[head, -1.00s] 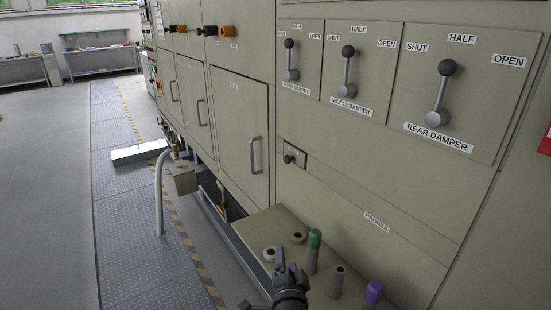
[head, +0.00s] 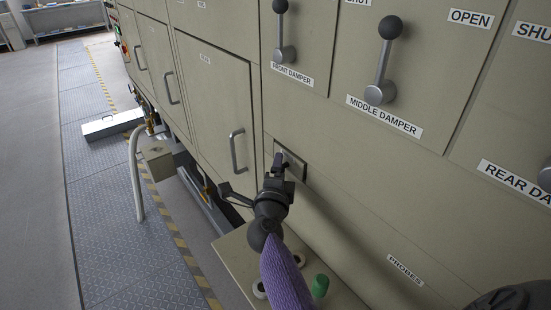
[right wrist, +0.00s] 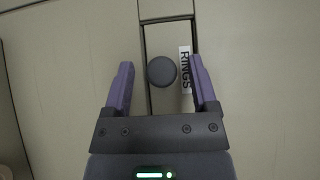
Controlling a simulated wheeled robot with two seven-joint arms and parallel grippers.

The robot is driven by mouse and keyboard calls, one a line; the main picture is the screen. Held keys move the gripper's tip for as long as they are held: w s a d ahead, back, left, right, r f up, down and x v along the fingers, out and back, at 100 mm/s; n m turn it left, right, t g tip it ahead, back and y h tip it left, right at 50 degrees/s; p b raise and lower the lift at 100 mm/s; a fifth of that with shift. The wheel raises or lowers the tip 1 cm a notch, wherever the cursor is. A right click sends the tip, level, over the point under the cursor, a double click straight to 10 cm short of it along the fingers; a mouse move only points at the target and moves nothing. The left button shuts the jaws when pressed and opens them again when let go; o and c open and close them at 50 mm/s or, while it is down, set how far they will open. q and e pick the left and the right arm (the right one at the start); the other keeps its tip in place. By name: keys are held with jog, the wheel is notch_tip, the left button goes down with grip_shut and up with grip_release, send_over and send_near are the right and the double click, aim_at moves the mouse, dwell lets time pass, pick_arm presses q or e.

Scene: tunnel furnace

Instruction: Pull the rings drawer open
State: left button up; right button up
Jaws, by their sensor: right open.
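The rings drawer (right wrist: 162,104) is a small narrow front set in the beige furnace panel, with a white label reading RINGS (right wrist: 185,70). Its round dark knob (right wrist: 161,71) stands between the two purple fingers of my right gripper (right wrist: 162,82), with a gap on both sides. The gripper is open and pointed at the drawer. In the head view, the right gripper (head: 281,162) is at the small drawer plate (head: 293,168) and hides the knob. The drawer looks flush with its frame. My left gripper is not in view.
Damper levers (head: 382,62) stick out of the panel above and to the right. A cabinet door with a handle (head: 236,150) is left of the drawer. The floor at left (head: 105,215) is mostly clear.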

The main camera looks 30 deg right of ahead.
jog(key=shift+w+d, duration=0.1)
jog(key=shift+c, duration=0.8)
grip_shut()
dwell(0.6)
